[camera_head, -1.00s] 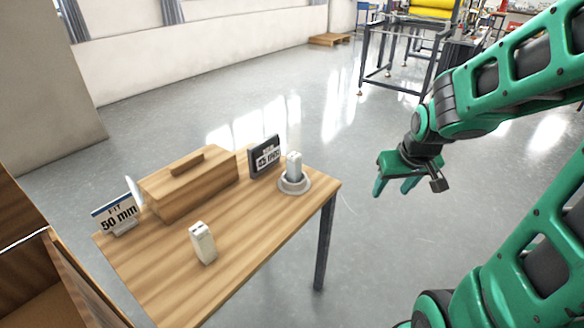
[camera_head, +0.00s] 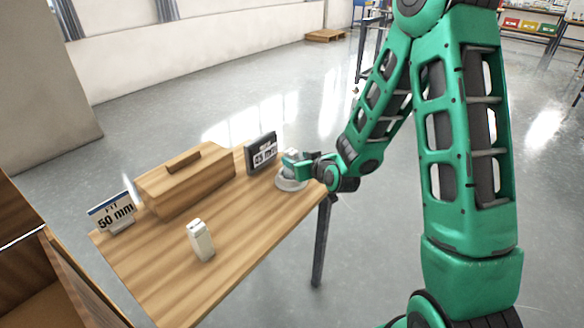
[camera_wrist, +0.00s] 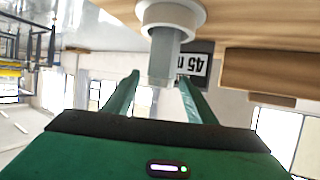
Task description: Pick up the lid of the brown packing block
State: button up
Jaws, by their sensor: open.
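The brown packing block (camera_head: 190,192) is a wooden box on the table, left of centre in the head view. Its lid (camera_head: 215,157) lies on top and carries a darker bar handle (camera_head: 183,161). My gripper (camera_head: 293,160) is open at the table's right end, well to the right of the lid. In the wrist view its fingers (camera_wrist: 159,76) stand on either side of a pale grey upright piece (camera_wrist: 163,55). That piece stands in a round white holder (camera_wrist: 171,13). I cannot tell whether the fingers touch it.
A dark "45 mm" sign (camera_head: 261,152) stands between the box and the holder. A "50 mm" sign (camera_head: 112,213) stands at the table's left end. A white block (camera_head: 201,240) stands near the front. The wooden table (camera_head: 185,290) is bare around it.

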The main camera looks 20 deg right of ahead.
aim_at(295, 158)
jog(key=x, duration=0.3)
jog(key=shift+w+f, duration=0.15)
jog(key=shift+w, duration=0.15)
jog(key=shift+x, duration=2.55)
jog(key=shift+a, duration=0.2)
jog(key=c, duration=1.2)
